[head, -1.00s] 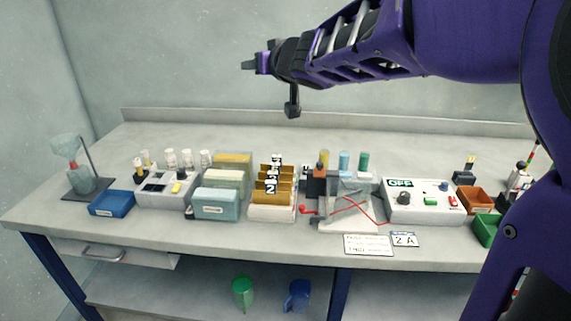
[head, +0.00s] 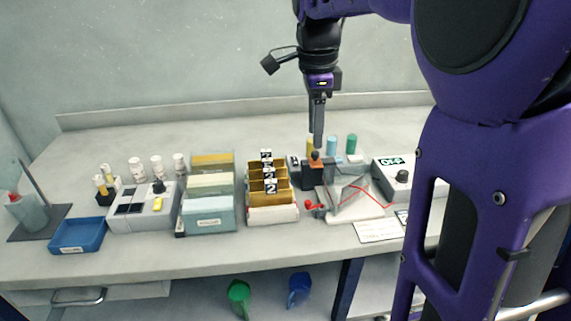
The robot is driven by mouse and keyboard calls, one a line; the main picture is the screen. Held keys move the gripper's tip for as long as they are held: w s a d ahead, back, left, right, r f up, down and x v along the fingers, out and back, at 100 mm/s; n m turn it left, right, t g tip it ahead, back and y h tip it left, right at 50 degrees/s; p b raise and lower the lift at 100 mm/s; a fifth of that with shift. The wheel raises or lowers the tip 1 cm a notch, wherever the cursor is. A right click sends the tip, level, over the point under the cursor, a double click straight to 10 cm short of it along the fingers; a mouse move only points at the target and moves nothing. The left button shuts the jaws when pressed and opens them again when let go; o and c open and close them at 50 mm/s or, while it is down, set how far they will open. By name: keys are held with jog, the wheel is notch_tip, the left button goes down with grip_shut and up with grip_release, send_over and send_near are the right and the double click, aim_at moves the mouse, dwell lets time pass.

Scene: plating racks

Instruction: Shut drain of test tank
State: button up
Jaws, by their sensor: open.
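The test tank appears to be the clear, slanted-wall vessel (head: 347,194) right of the middle of the bench, with a red line or wire across it. A small red part (head: 314,205), perhaps the drain handle, sits at its left side; its position cannot be read at this size. My gripper (head: 316,143) points down above and behind the tank's left side, open and empty. It overlaps the top of a dark block with an orange knob (head: 315,157); I cannot tell whether they touch.
A card rack with numbered tags (head: 267,211) stands left of the tank. A control box marked OFF (head: 391,161) is to its right, partly behind my arm. Coloured bottles (head: 351,143) stand behind. A label card (head: 379,231) lies in front. The rear bench strip is clear.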

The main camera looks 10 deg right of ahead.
aim_at(308, 202)
jog(key=shift+g+y, duration=0.3)
jog(key=shift+g, duration=0.1)
jog(key=f+b, duration=0.1)
jog(key=f, duration=0.4)
jog(key=f+b, duration=0.1)
jog(key=f, duration=0.5)
jog(key=s+f+b, duration=0.1)
jog(key=f, duration=0.5)
jog(key=shift+a+f+b, duration=0.15)
jog(key=shift+a+b, duration=0.15)
jog(key=shift+a, duration=0.1)
grip_shut()
